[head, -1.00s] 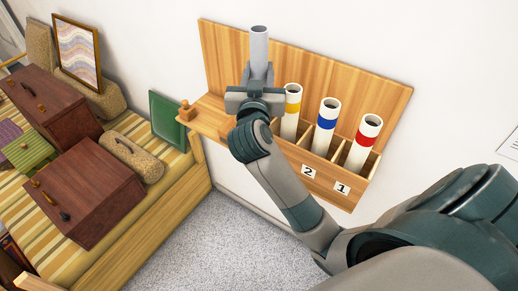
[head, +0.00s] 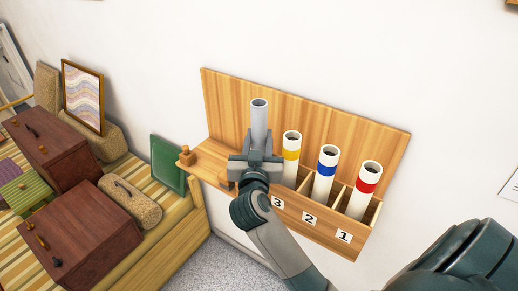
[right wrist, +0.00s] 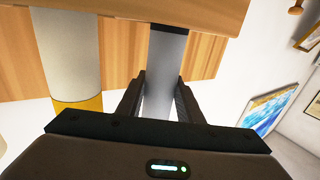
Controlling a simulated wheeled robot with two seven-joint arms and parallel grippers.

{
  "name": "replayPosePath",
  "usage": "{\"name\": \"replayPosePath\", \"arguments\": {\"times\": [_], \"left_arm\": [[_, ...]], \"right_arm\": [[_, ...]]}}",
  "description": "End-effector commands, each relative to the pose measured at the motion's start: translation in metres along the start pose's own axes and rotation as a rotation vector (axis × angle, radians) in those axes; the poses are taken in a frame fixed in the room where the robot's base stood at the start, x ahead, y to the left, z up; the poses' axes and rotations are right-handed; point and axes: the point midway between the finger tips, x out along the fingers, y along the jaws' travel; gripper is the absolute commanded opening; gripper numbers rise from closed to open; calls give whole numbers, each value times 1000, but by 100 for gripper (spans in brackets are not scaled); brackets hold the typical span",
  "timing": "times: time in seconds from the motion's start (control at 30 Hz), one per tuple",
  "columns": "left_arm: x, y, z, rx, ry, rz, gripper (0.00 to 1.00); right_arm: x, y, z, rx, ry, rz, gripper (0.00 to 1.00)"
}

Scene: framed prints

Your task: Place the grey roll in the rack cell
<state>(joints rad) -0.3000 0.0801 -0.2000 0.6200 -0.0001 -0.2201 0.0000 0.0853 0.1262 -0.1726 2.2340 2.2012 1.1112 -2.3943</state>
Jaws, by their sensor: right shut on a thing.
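The grey roll (head: 259,118) stands nearly upright in my right gripper (head: 257,158), which is shut around it, at the left part of the wooden wall rack (head: 228,105). In the right wrist view the grey roll (right wrist: 166,65) runs between the two fingers (right wrist: 160,98). The gripper covers the cell left of the one labelled 3. My left gripper is not in view.
White rolls with yellow (head: 291,154), blue (head: 327,159) and red (head: 368,185) bands stand in the cells to the right; the yellow-banded one is close. A wooden shelf with a peg (head: 186,156) juts out left. Brown cases (head: 82,218) lie further left.

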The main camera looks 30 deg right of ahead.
Motion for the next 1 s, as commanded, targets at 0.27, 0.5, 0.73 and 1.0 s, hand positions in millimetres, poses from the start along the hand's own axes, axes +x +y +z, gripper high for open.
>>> {"name": "replayPosePath", "arguments": {"times": [0.27, 0.5, 0.73, 1.0], "left_arm": [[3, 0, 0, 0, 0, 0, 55], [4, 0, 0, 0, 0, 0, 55], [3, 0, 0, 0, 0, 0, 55], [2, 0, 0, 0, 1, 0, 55]], "right_arm": [[0, 0, 22, -1, -3, 0, 9], [0, 0, 38, 0, 0, -1, 9], [0, 0, 37, 0, 1, -1, 9], [0, 0, 40, 0, 0, -1, 52]]}}
